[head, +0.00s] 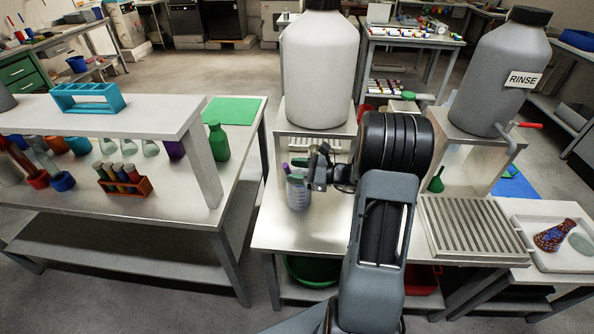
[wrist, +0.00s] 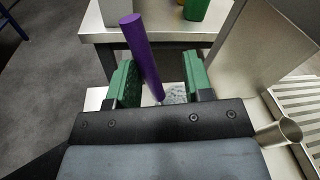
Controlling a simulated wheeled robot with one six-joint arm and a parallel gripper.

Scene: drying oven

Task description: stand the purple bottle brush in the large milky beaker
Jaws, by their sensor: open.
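The purple bottle brush (wrist: 141,50) leans in the large milky beaker (head: 298,193), with its purple top above the rim. Its top also shows in the head view (head: 285,168). The beaker stands on the metal bench, and part of it shows in the wrist view (wrist: 175,94) behind my gripper. My gripper (wrist: 162,80) is open, with its green-padded fingers on either side of the brush. A gap shows between the brush and the right finger; the brush is nearer the left finger. The brush's lower end is hidden.
A large white container (head: 320,70) stands on a raised shelf behind the beaker. A grey RINSE container (head: 500,75) and a slotted drain rack (head: 472,232) are to the right. A side table with a green bottle (head: 218,142) is at the left, across a floor gap.

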